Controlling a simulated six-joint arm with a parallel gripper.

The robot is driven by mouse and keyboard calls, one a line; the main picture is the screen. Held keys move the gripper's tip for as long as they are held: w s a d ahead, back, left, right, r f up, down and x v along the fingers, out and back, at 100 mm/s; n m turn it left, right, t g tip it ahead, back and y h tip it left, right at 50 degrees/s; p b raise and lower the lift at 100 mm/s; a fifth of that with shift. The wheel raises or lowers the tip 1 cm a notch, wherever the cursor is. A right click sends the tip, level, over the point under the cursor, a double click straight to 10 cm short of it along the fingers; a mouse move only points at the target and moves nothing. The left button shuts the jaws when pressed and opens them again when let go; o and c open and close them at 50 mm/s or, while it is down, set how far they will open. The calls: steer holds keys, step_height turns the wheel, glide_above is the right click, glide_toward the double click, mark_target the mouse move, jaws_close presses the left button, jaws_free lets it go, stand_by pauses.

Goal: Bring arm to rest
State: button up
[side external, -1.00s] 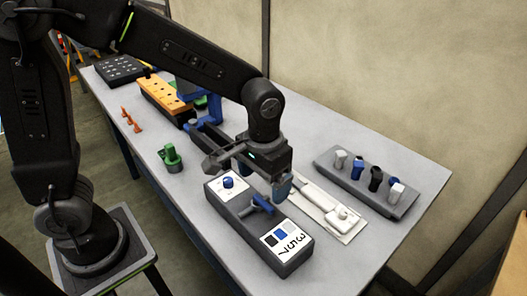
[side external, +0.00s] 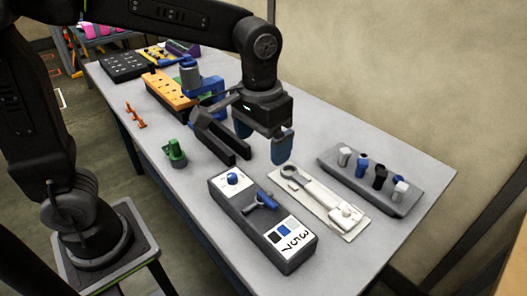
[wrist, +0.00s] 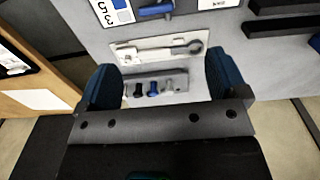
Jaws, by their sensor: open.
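My gripper (side external: 262,138) hangs above the middle of the table, its two blue-padded fingers apart and nothing between them. In the wrist view my gripper (wrist: 160,85) also shows open and empty, with the white plate and the peg block beyond its fingers. Below it, to the front, is a dark grey box (side external: 238,206) with a blue knob (side external: 232,178), a blue lever (side external: 262,202) and a label reading 357. The gripper is clear of the box.
A white plate with a wrench-shaped tool (side external: 318,200) lies right of the box. A grey block (side external: 392,202) holds several pegs. A black forked piece (side external: 222,143), green part (side external: 175,153), orange block (side external: 166,92) and blue fixture (side external: 210,86) stand left and behind.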

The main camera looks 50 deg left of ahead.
steer(key=s+a+r+t, duration=0.1)
steer(key=s+a+t, duration=0.4)
steer(key=s+a, duration=0.4)
steer(key=shift+s+a+r, duration=0.2)
steer(key=shift+s+a, duration=0.15)
steer(key=shift+s, duration=0.8)
steer(key=shift+c, duration=0.3)
